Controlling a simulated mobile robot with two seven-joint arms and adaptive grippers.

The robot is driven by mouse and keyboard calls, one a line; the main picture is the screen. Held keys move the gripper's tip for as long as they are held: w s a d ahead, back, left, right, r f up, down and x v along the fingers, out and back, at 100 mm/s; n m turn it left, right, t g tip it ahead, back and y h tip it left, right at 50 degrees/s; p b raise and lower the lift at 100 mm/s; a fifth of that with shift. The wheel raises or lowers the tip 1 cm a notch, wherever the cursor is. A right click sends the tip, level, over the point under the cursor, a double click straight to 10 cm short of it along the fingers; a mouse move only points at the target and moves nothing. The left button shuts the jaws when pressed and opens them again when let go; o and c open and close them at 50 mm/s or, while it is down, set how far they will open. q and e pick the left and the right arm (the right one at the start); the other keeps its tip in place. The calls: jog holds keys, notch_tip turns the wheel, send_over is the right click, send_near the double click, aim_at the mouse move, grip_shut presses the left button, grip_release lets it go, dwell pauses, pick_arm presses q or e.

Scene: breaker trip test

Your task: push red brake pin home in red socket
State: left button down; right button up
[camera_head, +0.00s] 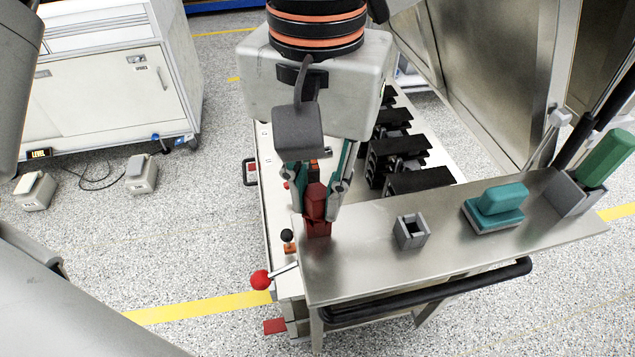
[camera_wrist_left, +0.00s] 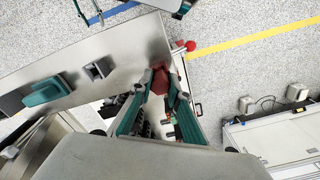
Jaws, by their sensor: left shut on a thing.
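The red brake pin (camera_head: 315,203) stands upright at the left end of the metal shelf. Its lower end meets the red socket (camera_head: 319,229), a small dark red block on the shelf; how deep it sits cannot be told. My left gripper (camera_head: 317,196) points down with its two teal-sided fingers closed on either side of the pin. In the left wrist view the red pin (camera_wrist_left: 160,82) shows between the fingertips, and it hides most of the socket.
On the shelf (camera_head: 365,262) stand an empty grey socket (camera_head: 411,231), a teal block (camera_head: 500,200) and a green handle (camera_head: 606,158) in a grey holder. Black breaker units (camera_head: 395,155) lie behind. A red ball lever (camera_head: 261,280) juts out left of the shelf.

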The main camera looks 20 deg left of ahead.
aim_at(317, 192)
pick_arm(q)
jog(key=shift+f, duration=0.15)
jog(key=c, duration=1.8)
grip_release()
notch_tip(317, 192, up, 12)
jog(key=shift+r, duration=0.1)
